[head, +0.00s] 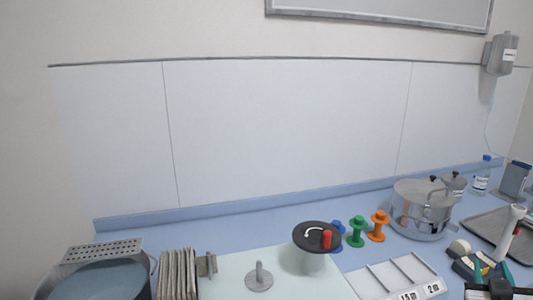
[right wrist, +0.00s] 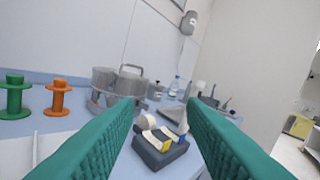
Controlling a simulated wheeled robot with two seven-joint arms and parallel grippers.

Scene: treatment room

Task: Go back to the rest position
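My right gripper (head: 490,270) shows at the bottom right corner of the head view, partly cut off by the frame's lower edge. In the right wrist view its two teal ridged fingers (right wrist: 160,125) stand wide apart with nothing between them. Past the fingertips, a dark holder (right wrist: 160,155) with a white roll and yellow and blue parts sits on the blue counter, apart from the fingers. My left gripper is in neither view.
On the counter (head: 270,228) stand a steel pot (head: 420,211), green (head: 356,232) and orange (head: 378,227) spools, a black-topped container (head: 316,240) and a white compartment tray (head: 390,280). A metal tray (head: 488,232) and a bottle (head: 482,176) stand at right. A wall rises behind.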

